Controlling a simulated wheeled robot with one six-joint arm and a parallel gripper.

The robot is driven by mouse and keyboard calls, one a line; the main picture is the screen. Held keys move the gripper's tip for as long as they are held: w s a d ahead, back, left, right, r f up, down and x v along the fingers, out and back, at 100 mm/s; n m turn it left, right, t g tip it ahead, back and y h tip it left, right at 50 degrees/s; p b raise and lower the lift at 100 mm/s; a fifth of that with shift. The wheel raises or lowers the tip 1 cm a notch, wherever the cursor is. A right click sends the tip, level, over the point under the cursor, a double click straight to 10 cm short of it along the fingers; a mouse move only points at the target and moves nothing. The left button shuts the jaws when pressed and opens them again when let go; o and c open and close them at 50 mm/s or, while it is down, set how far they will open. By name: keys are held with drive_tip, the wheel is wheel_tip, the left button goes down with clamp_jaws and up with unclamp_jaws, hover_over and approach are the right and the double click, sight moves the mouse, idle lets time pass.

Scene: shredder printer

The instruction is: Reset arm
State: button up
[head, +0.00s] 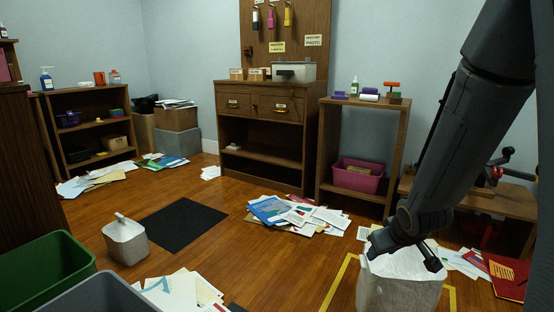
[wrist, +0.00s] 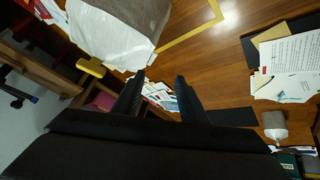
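My arm comes down from the upper right in the head view. My gripper (head: 404,257) is low at the right, in front of or over a whitish bag-like bin (head: 398,290); I cannot tell if they touch. In the wrist view my gripper (wrist: 160,76) has its two dark fingers apart with nothing held between them; floor and scattered papers show beyond the gap. The whitish bin (wrist: 118,32) shows at the upper left there, to one side of the fingers.
Yellow floor tape (head: 339,284) runs around the bin. Paper piles (head: 290,214) lie on the floor. A dark mat (head: 180,222), a tied white bag (head: 125,241) and a green bin (head: 45,270) are left. A cabinet (head: 262,130) and shelf (head: 362,145) line the back. Some wooden floor is clear.

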drive_tip(key=s+a+r+n+g, duration=0.1)
drive_tip(key=s+a+r, duration=0.2)
drive_tip(key=a, duration=0.3)
drive_tip(key=s+a+r+g, duration=0.1)
drive_tip(key=s+a+r, duration=0.1)
drive_tip(key=a, duration=0.5)
drive_tip(key=s+a+r+n+g+y+p, duration=0.1)
drive_tip(key=s+a+r+g, duration=0.15)
drive_tip(key=s+a, duration=0.5)
drive_tip(key=s+a+r+n+g+y+p, duration=0.1)
drive_tip(key=s+a+r, duration=0.3)
drive_tip(key=s, duration=0.6)
drive_tip(key=s+a+r+n+g+p, duration=0.1)
drive_tip(key=s+a+r, duration=0.2)
drive_tip(key=s+a, duration=0.45)
drive_tip(key=d+r+m+p, duration=0.3)
drive_tip(key=d+r+p, duration=0.8)
drive_tip(key=p, duration=0.7)
drive_tip(key=s+d+r+m+h+p, duration=0.1)
drive_tip(key=d+r+m+p, duration=0.2)
drive_tip(key=d+r+p, duration=0.8)
drive_tip(key=shift+d+r+m+p, duration=0.2)
drive_tip(key=shift+r+m+p, duration=0.1)
drive_tip(key=shift+r+p, duration=3.35)
drive_tip(key=shift+s+f+p, duration=0.1)
drive_tip(key=shift+f+p, duration=0.25)
